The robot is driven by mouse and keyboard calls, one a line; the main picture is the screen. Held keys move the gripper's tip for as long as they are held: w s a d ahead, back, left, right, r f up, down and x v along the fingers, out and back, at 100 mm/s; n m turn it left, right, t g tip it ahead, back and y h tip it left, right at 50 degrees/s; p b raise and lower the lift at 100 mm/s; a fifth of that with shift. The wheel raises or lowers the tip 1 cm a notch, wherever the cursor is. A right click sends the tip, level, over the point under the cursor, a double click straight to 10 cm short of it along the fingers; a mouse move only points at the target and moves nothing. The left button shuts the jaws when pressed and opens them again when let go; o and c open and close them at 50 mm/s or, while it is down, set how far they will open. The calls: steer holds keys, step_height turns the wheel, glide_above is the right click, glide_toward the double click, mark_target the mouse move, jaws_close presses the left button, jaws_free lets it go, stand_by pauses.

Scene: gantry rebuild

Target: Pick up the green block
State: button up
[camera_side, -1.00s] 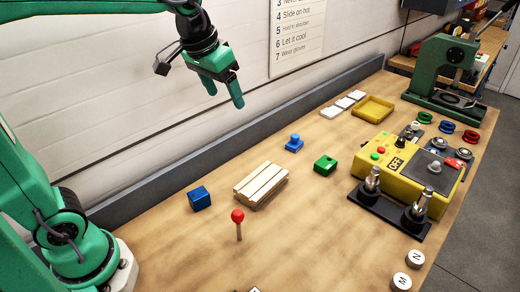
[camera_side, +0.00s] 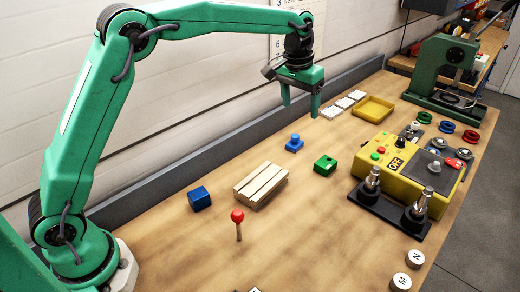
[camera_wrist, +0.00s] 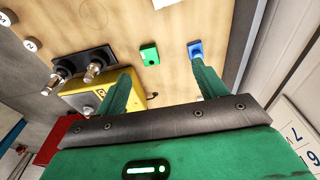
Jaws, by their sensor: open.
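The green block (camera_side: 325,165) lies on the wooden bench between a small blue piece and the yellow control box. My gripper (camera_side: 300,110) is open and empty, pointing down, above and to the left of the green block in the side view. In the wrist view the green block (camera_wrist: 150,55) shows ahead of and between my two fingers (camera_wrist: 165,85), apart from both. Nothing hides it in either view.
A blue piece with a knob (camera_side: 294,144) is near the green block. The yellow control box (camera_side: 405,165) and black stand with metal posts (camera_side: 390,209) are right of it. A wooden slatted block (camera_side: 261,185), blue cube (camera_side: 199,199) and red-topped peg (camera_side: 238,222) are nearer. Bare bench lies between.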

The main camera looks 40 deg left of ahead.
steer(key=g, duration=0.2)
glide_above(322, 166)
step_height(322, 166, down, 14)
steer(key=shift+a+r, duration=0.15)
steer(key=shift+r, duration=0.05)
steer(key=shift+f, duration=0.3)
steer(key=shift+f, duration=0.1)
steer(key=shift+f, duration=1.25)
steer(key=shift+w+f, duration=0.15)
steer(key=shift+f, duration=2.45)
steer(key=shift+c, duration=0.2)
steer(key=shift+r, duration=0.1)
steer(key=c, duration=1.2)
